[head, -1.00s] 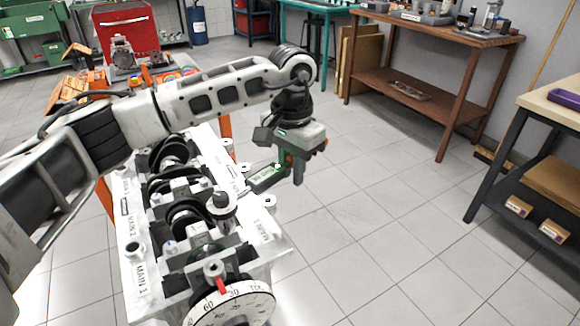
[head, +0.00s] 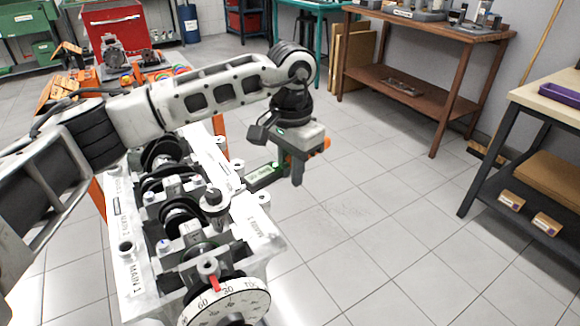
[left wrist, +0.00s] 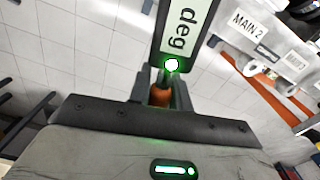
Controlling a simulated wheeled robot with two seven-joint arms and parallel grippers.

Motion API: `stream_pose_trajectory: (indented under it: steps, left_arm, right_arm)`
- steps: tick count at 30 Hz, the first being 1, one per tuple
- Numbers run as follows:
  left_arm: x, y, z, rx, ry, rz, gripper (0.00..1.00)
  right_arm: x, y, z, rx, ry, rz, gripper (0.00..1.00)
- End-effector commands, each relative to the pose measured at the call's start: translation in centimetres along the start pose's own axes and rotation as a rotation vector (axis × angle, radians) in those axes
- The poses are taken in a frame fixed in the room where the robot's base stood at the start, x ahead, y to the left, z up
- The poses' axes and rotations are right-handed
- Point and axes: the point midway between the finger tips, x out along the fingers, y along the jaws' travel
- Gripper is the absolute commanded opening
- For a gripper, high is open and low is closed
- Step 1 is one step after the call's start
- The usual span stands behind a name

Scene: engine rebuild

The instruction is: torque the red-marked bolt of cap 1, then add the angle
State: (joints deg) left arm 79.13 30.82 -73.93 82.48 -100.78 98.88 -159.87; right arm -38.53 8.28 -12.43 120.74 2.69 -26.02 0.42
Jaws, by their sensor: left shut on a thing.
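My left gripper (head: 298,170) is shut on a torque wrench, right of the engine block. The wrench's label (head: 262,177) and dark body reach left toward the block. Its orange handle end (head: 325,144) shows beyond the gripper. In the left wrist view, the wrench display (left wrist: 178,35) reads "deg" beside a lit green-white spot. No red-marked bolt can be made out. My right gripper is out of view.
The engine block (head: 125,262) carries the crankshaft and several caps. A degree wheel (head: 235,303) with a red pointer (head: 215,284) is at its near end. A brown bench (head: 410,95) and a light-topped table (head: 550,98) stand right. Floor right of the block is clear.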

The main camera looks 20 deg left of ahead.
Motion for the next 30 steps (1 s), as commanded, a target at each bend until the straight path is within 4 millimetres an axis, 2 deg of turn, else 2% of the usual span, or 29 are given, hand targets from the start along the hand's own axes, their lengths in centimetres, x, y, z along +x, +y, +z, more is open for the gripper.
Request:
stream_pose_trajectory:
  steps: [17, 30]
  left_arm:
    - [-0.3, 1.8, -0.1, 0.102, 0.008, 0.004, 0.0]
    - [-0.3, 1.9, -0.1, 0.113, 0.008, 0.004, 0.0]
  right_arm:
    - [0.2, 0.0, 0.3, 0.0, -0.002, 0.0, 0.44]
    - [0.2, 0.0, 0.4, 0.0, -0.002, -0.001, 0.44]
